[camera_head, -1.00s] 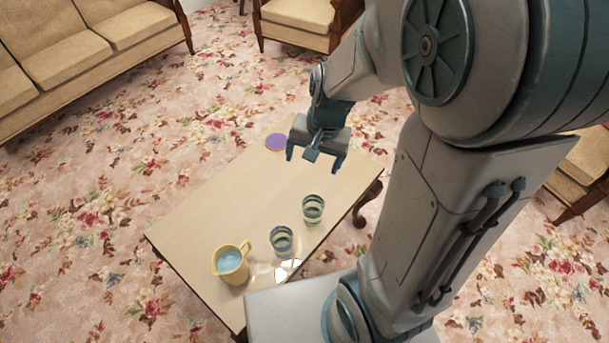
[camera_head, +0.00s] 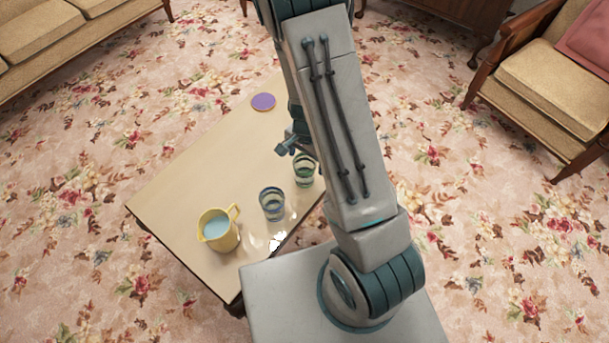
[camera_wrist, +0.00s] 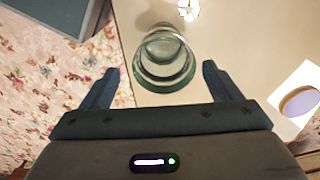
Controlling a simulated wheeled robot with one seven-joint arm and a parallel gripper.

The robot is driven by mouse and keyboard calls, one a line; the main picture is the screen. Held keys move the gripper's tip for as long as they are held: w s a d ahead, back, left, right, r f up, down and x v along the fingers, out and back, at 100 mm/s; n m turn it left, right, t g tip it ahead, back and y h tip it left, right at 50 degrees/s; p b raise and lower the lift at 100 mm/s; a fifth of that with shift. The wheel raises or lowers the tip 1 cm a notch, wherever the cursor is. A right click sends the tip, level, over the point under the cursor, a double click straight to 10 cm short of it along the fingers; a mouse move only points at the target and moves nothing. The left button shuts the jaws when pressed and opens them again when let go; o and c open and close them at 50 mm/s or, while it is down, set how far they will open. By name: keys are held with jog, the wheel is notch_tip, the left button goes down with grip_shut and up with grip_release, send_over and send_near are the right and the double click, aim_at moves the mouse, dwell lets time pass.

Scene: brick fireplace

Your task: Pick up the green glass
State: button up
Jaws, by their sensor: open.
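The green glass (camera_head: 304,172) stands upright on the table near its right edge, close to my arm. In the wrist view the green glass (camera_wrist: 163,60) appears in front of my gripper (camera_wrist: 160,72), with one fingertip to each side of it. My gripper is open and does not appear to touch the glass. I cannot tell its exact height over the glass. In the head view my gripper (camera_head: 287,147) shows only partly, just beyond the green glass, with the rest behind my arm.
A blue-tinted glass (camera_head: 272,203) stands close by the green one. A yellow jug (camera_head: 229,237) with pale blue contents stands near the table's front. A purple disc (camera_head: 263,101) lies at the far end of the table (camera_head: 195,165). Armchairs and a sofa stand around on flowered carpet.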

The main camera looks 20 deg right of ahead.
jog(key=f, duration=0.2)
jog(key=f+b, duration=0.1)
jog(key=f, duration=0.1)
jog(key=f+b, duration=0.1)
jog(key=f, duration=0.2)
jog(key=shift+w+a+f, duration=0.1)
jog(key=shift+w+a, duration=0.05)
jog(key=shift+a, duration=0.1)
jog(key=c, duration=1.1)
